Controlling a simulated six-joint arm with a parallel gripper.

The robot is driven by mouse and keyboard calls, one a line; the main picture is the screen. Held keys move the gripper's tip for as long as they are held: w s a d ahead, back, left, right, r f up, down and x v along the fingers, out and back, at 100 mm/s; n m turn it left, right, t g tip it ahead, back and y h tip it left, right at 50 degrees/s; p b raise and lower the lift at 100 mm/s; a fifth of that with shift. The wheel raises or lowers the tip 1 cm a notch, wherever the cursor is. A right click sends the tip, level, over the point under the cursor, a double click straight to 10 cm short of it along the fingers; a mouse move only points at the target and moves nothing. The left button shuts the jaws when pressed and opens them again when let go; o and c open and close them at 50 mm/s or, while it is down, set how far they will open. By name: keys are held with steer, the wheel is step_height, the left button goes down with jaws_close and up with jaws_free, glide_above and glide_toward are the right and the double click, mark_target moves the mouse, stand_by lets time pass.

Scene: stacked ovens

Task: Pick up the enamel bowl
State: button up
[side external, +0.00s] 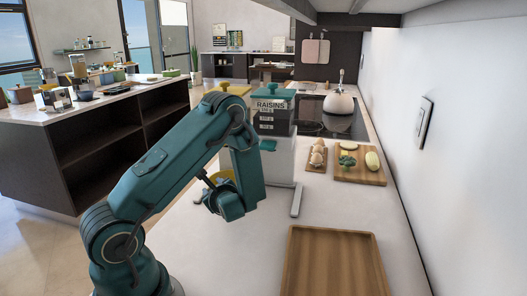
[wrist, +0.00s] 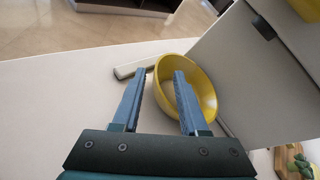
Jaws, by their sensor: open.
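The enamel bowl (wrist: 204,82) is yellow. In the wrist view it is tilted, leaning near a pale upright panel, with its opening partly facing me. In the side view only a bit of the yellow bowl (side external: 222,176) shows behind my gripper (side external: 212,202). In the wrist view my gripper (wrist: 160,74) is open. Its right finger overlaps the bowl's inside, and its left finger is outside the bowl's left edge. The bowl's near left rim appears between the fingers. I cannot tell whether either finger touches it.
A grey stand (side external: 283,160) with a raisins box (side external: 271,116) rises close right of the bowl. A pale bar (wrist: 135,67) lies by the bowl. An empty wooden tray (side external: 333,264) is in front. A board (side external: 358,175) with vegetables lies farther back by the wall.

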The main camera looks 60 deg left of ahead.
steer(key=shift+x, duration=1.5)
jaws_close()
stand_by(0.4)
